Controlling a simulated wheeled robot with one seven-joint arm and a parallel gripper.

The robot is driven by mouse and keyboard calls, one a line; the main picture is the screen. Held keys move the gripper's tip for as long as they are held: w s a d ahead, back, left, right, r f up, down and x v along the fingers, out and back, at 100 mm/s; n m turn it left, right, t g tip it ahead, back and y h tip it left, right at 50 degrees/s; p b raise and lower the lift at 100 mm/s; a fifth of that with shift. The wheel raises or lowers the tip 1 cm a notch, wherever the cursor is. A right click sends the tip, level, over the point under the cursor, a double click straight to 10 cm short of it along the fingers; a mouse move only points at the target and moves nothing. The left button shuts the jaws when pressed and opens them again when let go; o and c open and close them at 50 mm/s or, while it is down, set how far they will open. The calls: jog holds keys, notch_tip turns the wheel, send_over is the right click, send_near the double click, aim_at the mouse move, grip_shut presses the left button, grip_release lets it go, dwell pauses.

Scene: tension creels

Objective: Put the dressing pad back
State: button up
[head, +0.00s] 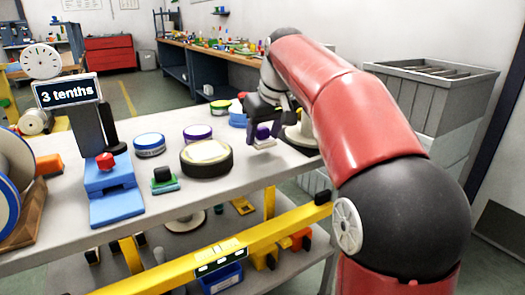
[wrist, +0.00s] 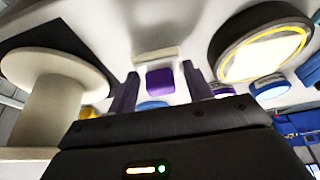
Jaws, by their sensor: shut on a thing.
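My gripper (head: 262,122) is above the right part of the grey table. It is shut on a small block with a purple grip (head: 263,131) and a pale, flat underside, which I take to be the dressing pad. In the wrist view the purple grip (wrist: 160,80) sits between the two dark fingers, with its pale edge (wrist: 157,55) beyond. The pad looks close to the tabletop; I cannot tell whether it touches. A similar green pad with a black grip (head: 163,175) stands on the table farther left.
A cream spool (head: 303,137) stands close right of my gripper. A dark round tin with a pale top (head: 206,158) is to the left, with purple-rimmed (head: 197,133) and blue-rimmed (head: 149,145) tins behind. A blue stand (head: 112,190) and a "3 tenths" display (head: 67,92) are farther left.

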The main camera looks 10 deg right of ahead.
notch_tip(320, 180, down, 3)
jog(key=shift+r+b, duration=0.1)
jog(key=shift+b, duration=0.8)
jog(key=shift+r, duration=0.1)
jog(key=o, duration=0.4)
jog(key=shift+f, duration=0.2)
jog(key=o, duration=0.5)
jog(key=shift+r, duration=0.1)
jog(key=p+v, duration=0.3)
jog(key=v, duration=0.9)
jog(key=shift+r, duration=0.1)
